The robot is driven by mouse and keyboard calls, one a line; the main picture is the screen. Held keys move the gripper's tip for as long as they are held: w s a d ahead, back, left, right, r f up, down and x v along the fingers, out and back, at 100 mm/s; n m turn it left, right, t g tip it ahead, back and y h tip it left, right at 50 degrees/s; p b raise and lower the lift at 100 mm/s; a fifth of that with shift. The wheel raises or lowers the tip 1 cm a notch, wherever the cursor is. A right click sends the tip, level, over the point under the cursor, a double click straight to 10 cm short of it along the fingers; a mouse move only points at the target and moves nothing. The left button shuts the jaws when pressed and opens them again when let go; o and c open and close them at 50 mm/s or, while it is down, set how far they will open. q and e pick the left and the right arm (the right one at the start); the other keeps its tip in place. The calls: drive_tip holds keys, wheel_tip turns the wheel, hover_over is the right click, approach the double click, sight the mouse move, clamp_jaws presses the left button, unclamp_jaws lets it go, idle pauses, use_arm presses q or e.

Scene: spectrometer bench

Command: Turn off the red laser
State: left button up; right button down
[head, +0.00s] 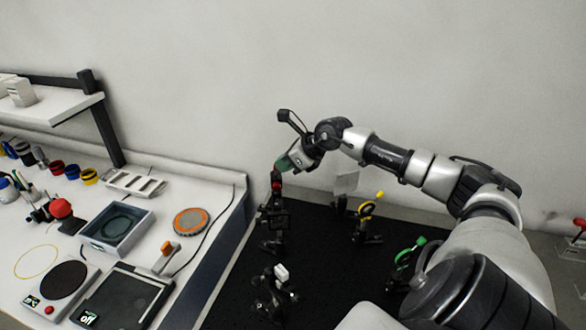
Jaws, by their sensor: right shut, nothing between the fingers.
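My right arm reaches in from the right, and its gripper (284,163) is shut, with green at its tip. It is just above a dark post-mounted device (276,212) with a red top (275,180) on the black breadboard. I cannot tell whether they touch. No beam or lit spot shows, and I cannot tell for sure which device is the red laser. A small grey block with an orange top (168,247) sits on the white bench to the left. My left gripper is not in view.
Other mounts stand on the black breadboard (316,240): a yellow-ringed one (366,209), a green-ringed one (404,256) and one with a white top (281,272). The white bench holds a grey box (143,233), an orange-rimmed disc (190,221) and a hotplate-like device (85,287).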

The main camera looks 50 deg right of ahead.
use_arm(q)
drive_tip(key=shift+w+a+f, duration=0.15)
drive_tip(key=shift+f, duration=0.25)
use_arm(e)
drive_tip(key=shift+w+a+r, duration=0.1)
drive_tip(key=shift+w+a, duration=0.1)
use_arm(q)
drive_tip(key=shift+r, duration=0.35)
use_arm(e)
drive_tip(key=shift+r, duration=0.8)
drive_tip(key=shift+s, duration=0.1)
